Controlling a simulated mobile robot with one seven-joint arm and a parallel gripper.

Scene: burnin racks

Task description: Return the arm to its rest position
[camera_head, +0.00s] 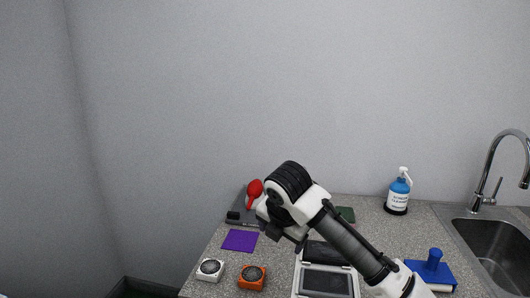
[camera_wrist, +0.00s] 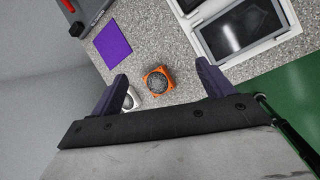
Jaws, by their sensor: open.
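My gripper (camera_wrist: 163,92) is open and empty in the wrist view, its two dark fingers spread wide apart. Between and beyond the fingers, an orange block with a round dark top (camera_wrist: 158,81) rests on the counter, apart from them. A white block with a round top (camera_wrist: 131,98) is partly hidden behind the left finger. In the head view my arm reaches up from the lower right over the counter, and my gripper (camera_head: 283,232) hangs above it. The orange block (camera_head: 252,277) and white block (camera_head: 210,269) stand near the front left edge.
A purple square (camera_head: 240,240) lies at the left. A red object (camera_head: 254,191) is at the back left. A white-framed dark device (camera_head: 326,281) lies below my arm. A blue bottle (camera_head: 398,193), a blue-handled item (camera_head: 434,262) and a sink (camera_head: 499,250) are at the right.

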